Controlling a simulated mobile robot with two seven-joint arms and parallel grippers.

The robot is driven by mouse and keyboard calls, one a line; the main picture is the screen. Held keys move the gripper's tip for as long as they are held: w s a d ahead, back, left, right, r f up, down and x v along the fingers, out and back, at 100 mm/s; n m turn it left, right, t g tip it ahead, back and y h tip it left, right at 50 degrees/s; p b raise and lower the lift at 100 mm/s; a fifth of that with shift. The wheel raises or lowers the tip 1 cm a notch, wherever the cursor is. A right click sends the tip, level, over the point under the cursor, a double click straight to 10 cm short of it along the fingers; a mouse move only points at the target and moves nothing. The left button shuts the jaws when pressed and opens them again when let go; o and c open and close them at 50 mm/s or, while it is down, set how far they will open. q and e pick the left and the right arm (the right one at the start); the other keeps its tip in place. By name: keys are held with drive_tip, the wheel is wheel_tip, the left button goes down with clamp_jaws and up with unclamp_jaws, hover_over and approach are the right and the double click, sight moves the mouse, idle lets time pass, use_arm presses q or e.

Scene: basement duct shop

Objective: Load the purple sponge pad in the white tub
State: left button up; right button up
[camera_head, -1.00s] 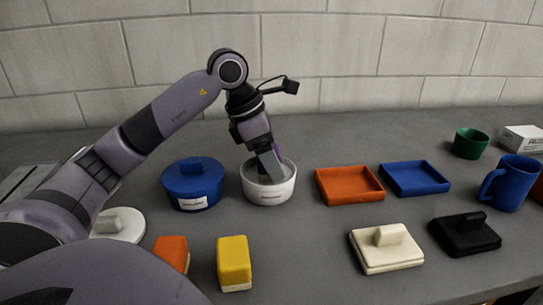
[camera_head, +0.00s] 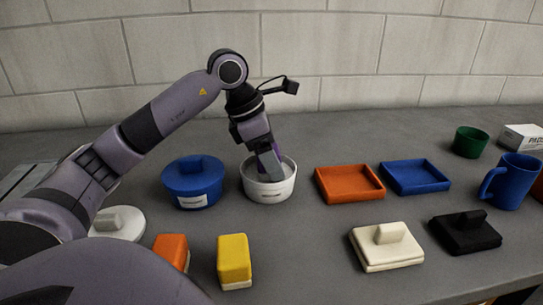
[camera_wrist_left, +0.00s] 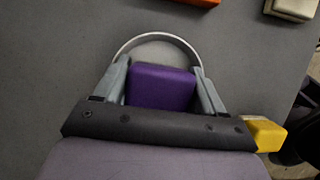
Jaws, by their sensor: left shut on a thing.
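The white tub (camera_head: 268,188) stands on the grey table, left of the orange tray. My left gripper (camera_head: 268,166) points down into the mouth of the tub. In the left wrist view the purple sponge pad (camera_wrist_left: 161,87) sits between the two fingers of my left gripper (camera_wrist_left: 163,85), which are shut on it. The tub's rim (camera_wrist_left: 158,36) curves around beyond the pad there. In the head view the pad is mostly hidden by the fingers and the tub wall. I cannot tell whether it touches the tub floor. My right gripper is not in view.
An orange tray (camera_head: 349,184) and a blue tray (camera_head: 414,177) lie to the right. Orange (camera_head: 171,251) and yellow (camera_head: 234,262) sponges are in front. A blue mug (camera_head: 511,183) stands far right.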

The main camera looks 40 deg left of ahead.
sight(275, 149)
use_arm(q)
drive_tip(key=shift+f, duration=0.1)
idle(0.3)
wheel_tip(275, 149, up, 2)
drive_tip(key=shift+r+p, duration=0.1)
drive_tip(key=shift+p, duration=0.85)
drive_tip(key=shift+r+p, duration=0.65)
drive_tip(key=shift+r, duration=0.05)
drive_tip(key=shift+r+p, duration=0.6)
drive_tip(key=shift+r, duration=0.05)
wheel_tip(275, 149, up, 2)
drive_tip(key=shift+r+p, duration=0.2)
drive_tip(key=shift+p, duration=0.85)
drive_tip(key=shift+f, duration=0.1)
